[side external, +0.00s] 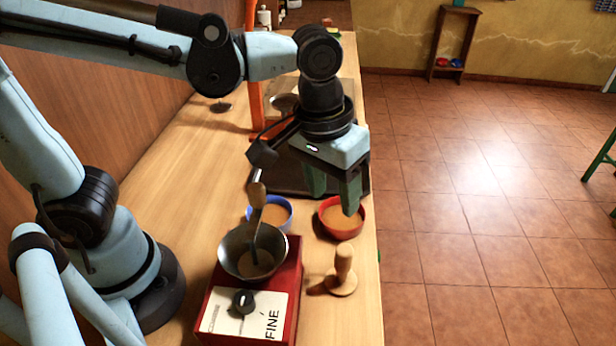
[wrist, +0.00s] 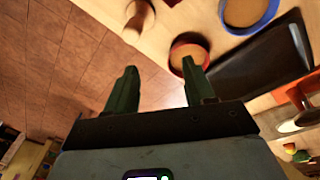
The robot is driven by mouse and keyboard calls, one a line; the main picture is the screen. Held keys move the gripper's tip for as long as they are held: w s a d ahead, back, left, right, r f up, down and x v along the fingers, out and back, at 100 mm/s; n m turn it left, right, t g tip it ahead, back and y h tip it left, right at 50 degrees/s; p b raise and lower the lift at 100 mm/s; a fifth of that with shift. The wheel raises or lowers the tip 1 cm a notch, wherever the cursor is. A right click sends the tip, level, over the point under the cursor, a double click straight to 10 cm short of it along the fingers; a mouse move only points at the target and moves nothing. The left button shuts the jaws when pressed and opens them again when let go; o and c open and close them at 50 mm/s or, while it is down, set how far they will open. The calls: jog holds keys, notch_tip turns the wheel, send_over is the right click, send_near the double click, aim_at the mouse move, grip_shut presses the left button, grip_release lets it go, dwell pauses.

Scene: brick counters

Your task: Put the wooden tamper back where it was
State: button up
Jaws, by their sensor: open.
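The wooden tamper (side external: 344,268) stands upright on its round base on the counter, right of the red box and near the counter's right edge. A wooden shape at the top of the wrist view (wrist: 139,18) looks like the tamper. My gripper (side external: 333,197) is open and empty, with its green fingers pointing down. It is above the counter, farther back than the tamper and apart from it. In the wrist view my gripper (wrist: 159,68) has nothing between its fingers.
A blue bowl (side external: 287,208) and a red bowl (side external: 325,228) with brown contents stand behind. A dark tray (side external: 290,182) lies farther back. The counter's right edge drops to tiled floor.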

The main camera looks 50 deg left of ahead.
jog(key=a+m+t, duration=0.1)
jog(key=a+t, duration=0.4)
jog(key=a, duration=0.9)
jog(key=shift+a+f+t+y, duration=0.25)
jog(key=shift+a+t+y, duration=0.15)
